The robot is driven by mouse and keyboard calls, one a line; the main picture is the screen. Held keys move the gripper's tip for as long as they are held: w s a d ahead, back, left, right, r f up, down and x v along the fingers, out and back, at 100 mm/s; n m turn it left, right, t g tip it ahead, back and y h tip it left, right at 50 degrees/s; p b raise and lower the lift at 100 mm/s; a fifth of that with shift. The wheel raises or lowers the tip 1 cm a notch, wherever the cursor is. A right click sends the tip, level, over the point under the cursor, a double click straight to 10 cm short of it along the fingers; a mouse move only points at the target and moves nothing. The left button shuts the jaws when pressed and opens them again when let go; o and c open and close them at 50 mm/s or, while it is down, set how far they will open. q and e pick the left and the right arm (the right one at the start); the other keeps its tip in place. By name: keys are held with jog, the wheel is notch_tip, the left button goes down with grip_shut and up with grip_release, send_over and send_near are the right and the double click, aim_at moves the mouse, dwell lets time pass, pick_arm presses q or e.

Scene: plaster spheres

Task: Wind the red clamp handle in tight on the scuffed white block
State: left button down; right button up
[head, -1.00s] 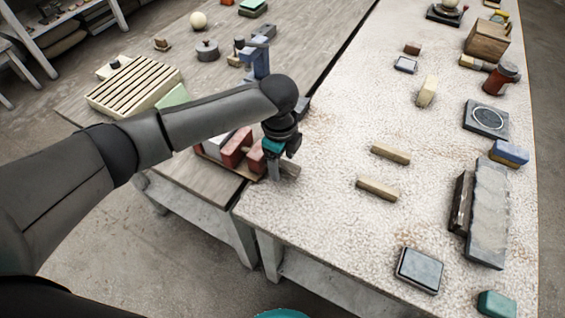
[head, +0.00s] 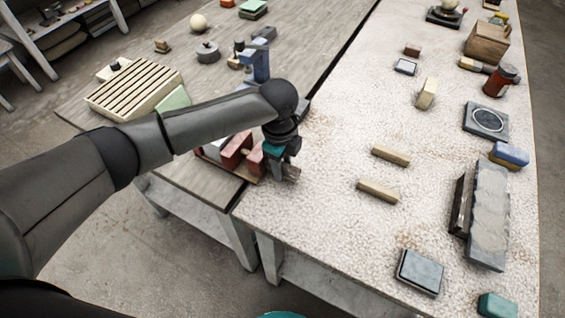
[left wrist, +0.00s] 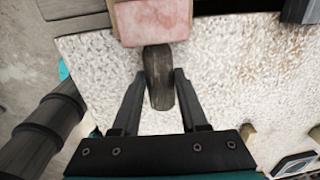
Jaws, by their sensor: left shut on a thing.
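The red clamp (head: 236,148) stands at the edge of the wooden bench, mostly behind my left arm in the head view. Its red end block also shows at the top of the left wrist view (left wrist: 152,22). The dark, rounded handle (left wrist: 160,78) sticks out from that red block. My left gripper (head: 286,172) is at the clamp's near right end. In the left wrist view its two fingers (left wrist: 162,82) are on either side of the handle, shut on it. A pale block (head: 214,147) shows partly beside the red jaw; its scuffs cannot be made out. My right gripper is not in view.
The pale speckled tabletop (head: 330,145) is clear just right of the clamp. Two short wooden bars (head: 390,155) lie farther right. A blue clamp-like tool (head: 258,65) stands behind my forearm, and a slatted rack (head: 135,88) lies to the left.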

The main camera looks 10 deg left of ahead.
pick_arm(q)
jog(key=shift+g, duration=0.3)
jog(key=shift+w+d+g, duration=0.1)
jog(key=shift+g, duration=0.4)
jog(key=shift+w+d+f+g+y+b, duration=0.1)
jog(key=shift+w+f+g+y+b, duration=0.05)
jog(key=shift+g+y+b, duration=0.55)
jog(key=g+b, duration=0.2)
jog(key=b, duration=0.2)
jog(key=shift+w+f, duration=0.1)
jog(key=shift+w, duration=0.05)
jog(key=shift+g+y+b, duration=0.4)
jog(key=shift+g+b, duration=0.4)
jog(key=shift+b, duration=1.25)
jog(key=shift+c, duration=2.2)
grip_release()
